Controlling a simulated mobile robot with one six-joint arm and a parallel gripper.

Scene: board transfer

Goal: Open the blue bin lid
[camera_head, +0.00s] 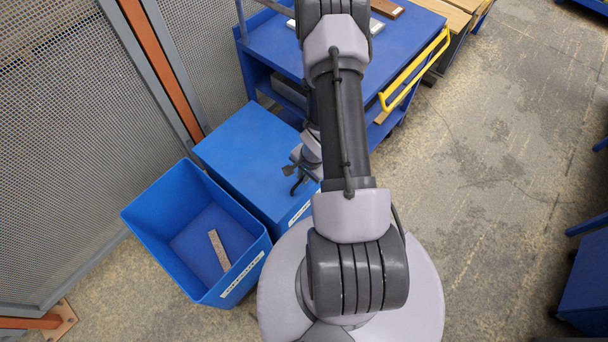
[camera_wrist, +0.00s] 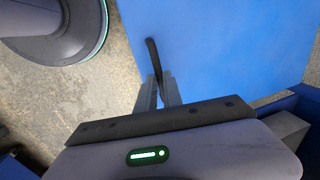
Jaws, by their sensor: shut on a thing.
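The blue bin lid (camera_head: 245,150) lies flat on a closed bin left of my arm in the head view. It fills the upper right of the wrist view (camera_wrist: 230,50). A black handle (camera_wrist: 152,55) stands on the lid. My gripper (camera_wrist: 160,92) is shut on this handle, its two grey fingers on either side of it. In the head view my gripper (camera_head: 297,172) is at the lid's right side, partly hidden behind my arm. The lid's far right part is also hidden by the arm.
An open blue bin (camera_head: 150,215) with a speckled board (camera_head: 219,250) in it stands left of the lidded bin. A blue cart (camera_head: 272,48) with a yellow handle (camera_head: 415,70) stands behind. A mesh fence (camera_head: 70,130) rises at left. The floor at right is mostly clear.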

